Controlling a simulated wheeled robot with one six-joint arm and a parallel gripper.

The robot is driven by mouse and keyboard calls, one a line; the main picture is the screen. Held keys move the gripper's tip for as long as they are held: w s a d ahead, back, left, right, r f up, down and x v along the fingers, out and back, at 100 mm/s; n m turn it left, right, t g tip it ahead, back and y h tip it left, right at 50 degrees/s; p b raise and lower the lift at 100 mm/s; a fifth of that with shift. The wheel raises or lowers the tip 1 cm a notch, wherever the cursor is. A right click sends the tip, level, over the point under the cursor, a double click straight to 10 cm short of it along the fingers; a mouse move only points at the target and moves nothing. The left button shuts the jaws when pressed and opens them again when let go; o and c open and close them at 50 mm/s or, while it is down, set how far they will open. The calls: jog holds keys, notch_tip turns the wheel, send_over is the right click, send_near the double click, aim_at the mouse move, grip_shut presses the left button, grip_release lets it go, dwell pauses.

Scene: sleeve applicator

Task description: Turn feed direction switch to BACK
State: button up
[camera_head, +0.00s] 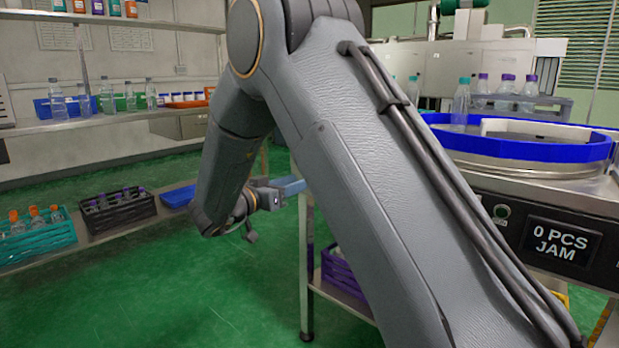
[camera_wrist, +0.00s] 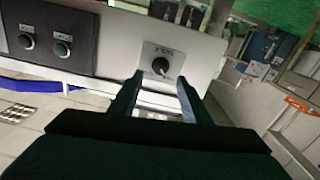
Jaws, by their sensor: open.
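In the wrist view a small dark rotary switch (camera_wrist: 160,66) sits on a light plate on the machine's pale front panel (camera_wrist: 195,50). Its label is too small to read, and I cannot tell which way its pointer is set. My gripper (camera_wrist: 160,80) is open, its two fingers spread to either side of the switch in the picture. I cannot tell how far the tips are from the panel. In the head view my gripper (camera_head: 284,187) shows from the side, partly hidden by my arm, and the switch cannot be made out.
Two push buttons (camera_wrist: 44,45) are on a black panel left of the switch. In the head view a machine with a blue-rimmed round table (camera_head: 520,148) and a display (camera_head: 559,241) reading "0 PCS JAM" stands right. Shelves with bottles (camera_head: 106,98) are left; green floor between is clear.

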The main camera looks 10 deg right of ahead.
jog(key=b+x, duration=0.1)
jog(key=x, duration=0.5)
jog(key=c, duration=1)
